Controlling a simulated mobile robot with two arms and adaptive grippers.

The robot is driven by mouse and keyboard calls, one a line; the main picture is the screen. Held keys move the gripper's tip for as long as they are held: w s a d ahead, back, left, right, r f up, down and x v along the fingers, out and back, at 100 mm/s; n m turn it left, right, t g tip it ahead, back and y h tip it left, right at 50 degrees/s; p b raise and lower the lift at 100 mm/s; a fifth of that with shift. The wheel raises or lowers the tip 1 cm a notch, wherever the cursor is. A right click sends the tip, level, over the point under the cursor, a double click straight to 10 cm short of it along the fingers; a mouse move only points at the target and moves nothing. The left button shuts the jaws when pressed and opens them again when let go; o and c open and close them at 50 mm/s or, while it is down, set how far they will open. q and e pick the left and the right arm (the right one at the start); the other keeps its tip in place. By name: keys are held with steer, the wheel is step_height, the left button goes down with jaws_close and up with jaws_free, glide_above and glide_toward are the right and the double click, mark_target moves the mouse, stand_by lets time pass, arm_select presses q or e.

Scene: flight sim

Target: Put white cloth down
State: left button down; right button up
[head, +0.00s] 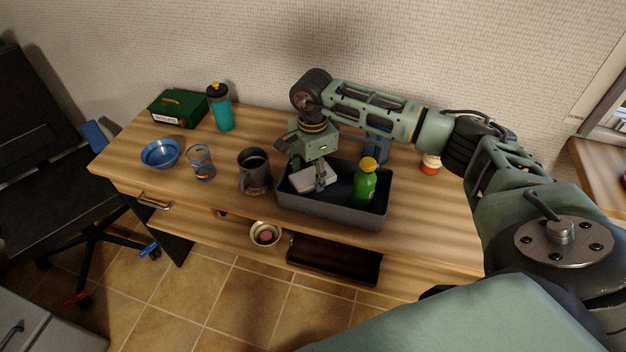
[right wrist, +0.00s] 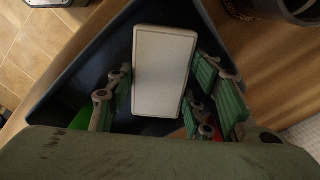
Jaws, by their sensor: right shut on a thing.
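The white cloth (head: 315,179) looks like a flat, rounded white slab. It is at the left part of the dark grey bin (head: 335,213) on the wooden desk. My right gripper (head: 309,176) points down over the bin and is shut on the cloth. In the right wrist view the cloth (right wrist: 163,72) lies between the two green fingers, with the bin's dark wall (right wrist: 62,88) around it. I cannot tell whether the cloth touches the bin's floor. My left gripper is not in view.
A green bottle (head: 364,187) with a yellow cap stands in the bin's right part. A dark mug (head: 254,173), glass (head: 201,164), blue bowl (head: 160,154), teal bottle (head: 221,112) and green box (head: 179,109) stand to the left.

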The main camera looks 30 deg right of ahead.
mark_target(313, 175)
step_height(313, 175, down, 4)
steer(key=shift+r+p, duration=0.2)
steer(key=shift+p, duration=0.2)
steer(key=shift+f, duration=0.3)
steer(key=shift+f+b, duration=0.2)
steer(key=shift+b, duration=0.1)
steer(key=o, duration=0.9)
steer(key=shift+c, duration=0.2)
steer(key=shift+r, duration=0.1)
